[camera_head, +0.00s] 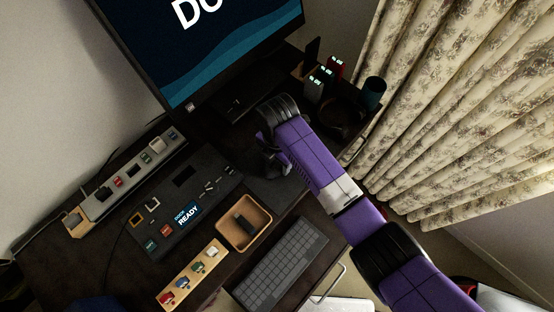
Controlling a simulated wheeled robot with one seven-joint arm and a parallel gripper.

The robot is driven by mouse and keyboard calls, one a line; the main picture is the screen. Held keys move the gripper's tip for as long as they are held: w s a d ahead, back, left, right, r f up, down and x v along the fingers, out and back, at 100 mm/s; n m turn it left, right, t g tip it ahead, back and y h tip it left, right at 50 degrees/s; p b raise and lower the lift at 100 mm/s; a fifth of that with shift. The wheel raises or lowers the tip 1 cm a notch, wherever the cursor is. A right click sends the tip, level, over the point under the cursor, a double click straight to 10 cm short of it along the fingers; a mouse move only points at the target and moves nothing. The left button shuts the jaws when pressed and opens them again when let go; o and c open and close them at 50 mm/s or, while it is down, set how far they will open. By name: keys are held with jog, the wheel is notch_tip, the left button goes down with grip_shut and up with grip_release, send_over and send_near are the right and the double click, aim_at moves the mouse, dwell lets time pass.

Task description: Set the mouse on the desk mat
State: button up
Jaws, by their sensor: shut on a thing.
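My gripper (268,158) is at the end of my purple arm, low over the desk between the monitor and the keyboard. It points down and is shut on a dark thing, taken to be the mouse; the black wrist and the shadow hide most of it. The desk mat (280,189) is a dark grey patch on the desk just below the gripper in the picture. I cannot tell whether the held mouse touches the mat.
A monitor (215,50) stands behind. A dock with a READY display (188,213), a wooden tray (263,238) and a keyboard (282,263) lie left and below. A dark cup (373,92) and several lit devices (320,82) stand at the right, near the curtain (440,110).

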jog(key=shift+f, duration=0.2)
jog(key=shift+f, duration=0.15)
jog(key=o, duration=1.4)
notch_tip(320, 180, up, 12)
jog(key=b, duration=0.1)
jog(key=shift+r, duration=0.25)
